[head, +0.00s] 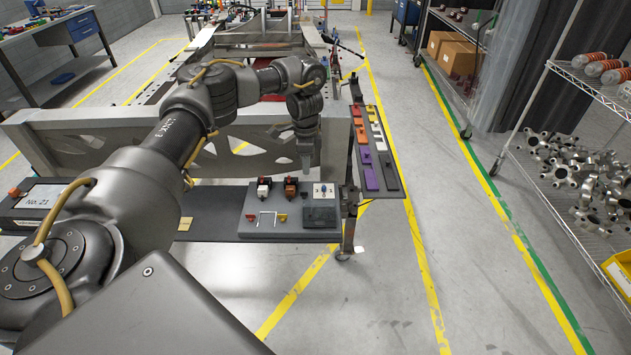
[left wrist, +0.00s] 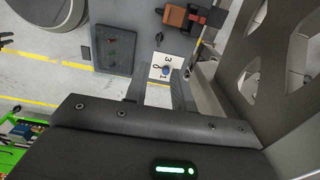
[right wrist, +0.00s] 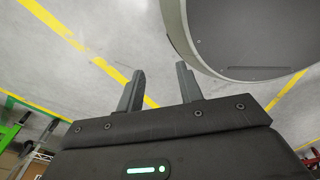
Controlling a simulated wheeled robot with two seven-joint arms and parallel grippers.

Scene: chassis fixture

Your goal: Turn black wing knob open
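My left gripper (head: 306,165) hangs fingers down above the far right part of the grey fixture board (head: 247,229). In the left wrist view its two fingers (left wrist: 158,92) stand apart with nothing between them. Just beyond the fingertips is a white numbered plate (left wrist: 157,73) with a small bluish knob (left wrist: 166,70). That plate also shows in the head view (head: 323,190). I cannot tell for sure which part is the black wing knob. My right gripper (right wrist: 160,90) is open and empty, away from the board.
The board also carries a white block with a red top (head: 264,188), a dark flat plate (head: 319,217) and thin metal handles (head: 266,216). A grey perforated beam (head: 90,145) stands behind it. Coloured blocks line a side shelf (head: 371,179).

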